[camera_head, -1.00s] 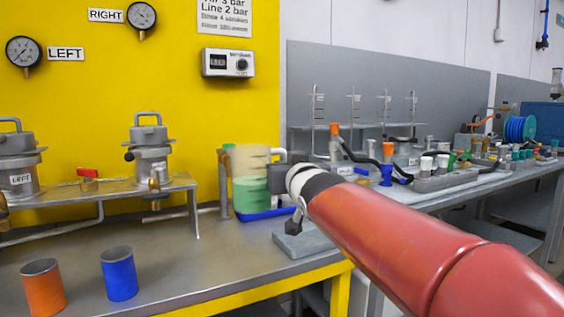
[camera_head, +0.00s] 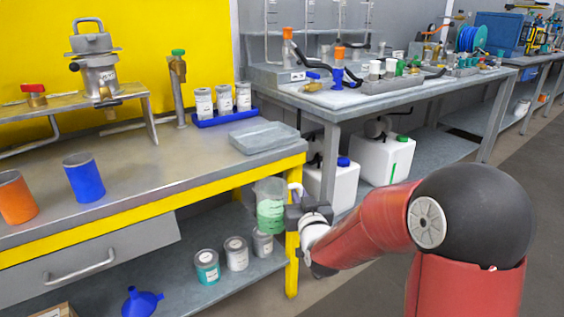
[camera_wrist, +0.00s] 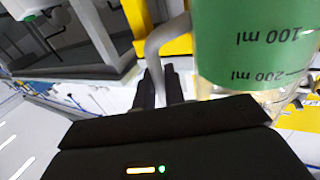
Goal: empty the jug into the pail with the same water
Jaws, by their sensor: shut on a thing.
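The jug (camera_head: 270,206) is clear, with green liquid in its lower part, and looks about upright in the head view. My gripper (camera_head: 293,213) is shut on its handle from the right and holds it in the air off the front corner of the yellow-edged bench. In the wrist view the fingers (camera_wrist: 163,90) close around the grey handle; the jug's green side (camera_wrist: 250,45) shows 100 ml and 200 ml marks upside down. Small cans stand on the lower shelf, one with a teal band (camera_head: 207,267).
An orange cup (camera_head: 16,200) and a blue cup (camera_head: 84,180) stand on the bench (camera_head: 140,175). A blue funnel (camera_head: 141,302) is low down. White canisters (camera_head: 382,160) stand under the right bench.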

